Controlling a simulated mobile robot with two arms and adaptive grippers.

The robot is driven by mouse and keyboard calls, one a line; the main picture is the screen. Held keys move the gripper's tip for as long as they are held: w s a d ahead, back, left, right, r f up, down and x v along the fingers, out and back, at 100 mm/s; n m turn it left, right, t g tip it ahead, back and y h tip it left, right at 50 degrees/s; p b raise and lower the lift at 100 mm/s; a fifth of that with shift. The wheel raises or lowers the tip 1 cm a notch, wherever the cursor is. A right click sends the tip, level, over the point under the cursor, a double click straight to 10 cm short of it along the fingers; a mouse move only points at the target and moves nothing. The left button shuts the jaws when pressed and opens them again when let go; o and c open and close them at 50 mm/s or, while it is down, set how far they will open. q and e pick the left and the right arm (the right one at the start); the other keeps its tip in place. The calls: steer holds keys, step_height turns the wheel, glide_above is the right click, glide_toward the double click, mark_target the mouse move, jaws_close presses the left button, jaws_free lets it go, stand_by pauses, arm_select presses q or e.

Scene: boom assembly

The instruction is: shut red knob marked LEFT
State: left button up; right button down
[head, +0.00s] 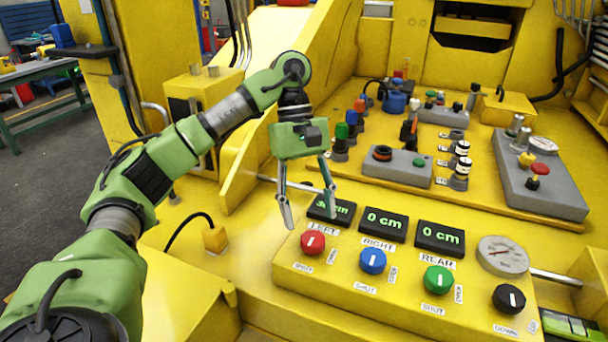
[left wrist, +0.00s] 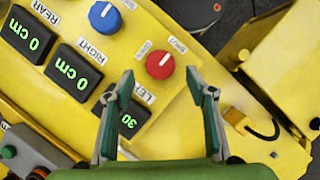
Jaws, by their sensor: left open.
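The red knob (head: 312,243) sits under the word LEFT on the sloped yellow control panel. It also shows in the left wrist view (left wrist: 160,65), with a white pointer line on its top. My left gripper (head: 311,219) is open and empty, pointing down above the knob. In the left wrist view the fingertips (left wrist: 160,77) lie on either side of the knob with clear gaps; I cannot tell the exact height. The LEFT display (head: 331,209) is partly hidden by a finger; 30 shows in the left wrist view. My right gripper is not in view.
A blue knob (head: 373,261), green knob (head: 438,280) and black knob (head: 509,299) stand in a row to the right. The RIGHT display (head: 384,224) and REAR display (head: 440,238) read 0 cm. A round gauge (head: 503,257) sits further right. Other controls stand behind.

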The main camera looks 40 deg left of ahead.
arm_select(q)
steer(key=v, duration=0.7)
steer(key=shift+a+r, duration=0.15)
stand_by(0.5)
